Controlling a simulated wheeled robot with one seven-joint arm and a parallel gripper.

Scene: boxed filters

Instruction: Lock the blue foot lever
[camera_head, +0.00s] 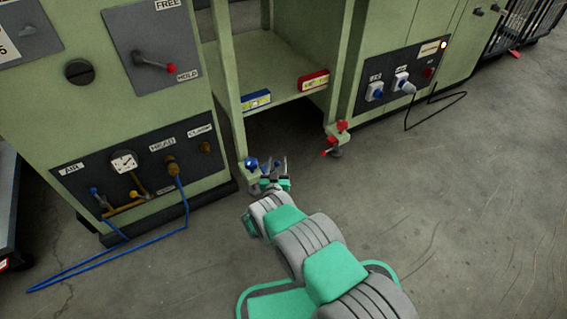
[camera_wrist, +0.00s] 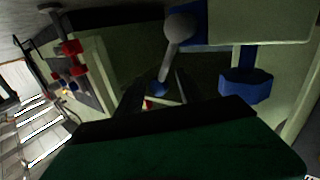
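The blue foot lever (camera_head: 251,163) is at the bottom of the left leg of the green frame, low over the floor. In the wrist view the lever (camera_wrist: 172,55) shows as a grey rod from a round grey pivot, ending in a small blue knob. A blue block sits beside the pivot, and a blue lobed piece (camera_wrist: 246,88) is to the right. My gripper (camera_head: 276,166) is beside the lever in the head view, with its two fingers apart and nothing seen held. I cannot tell whether a finger touches the knob.
A red foot lever (camera_head: 329,151) is on the right leg. Blue (camera_head: 256,101) and red (camera_head: 314,81) labelled blocks sit on the shelf edge. A blue hose (camera_head: 110,262) lies on the floor at left, a black cable at right. The right floor is open.

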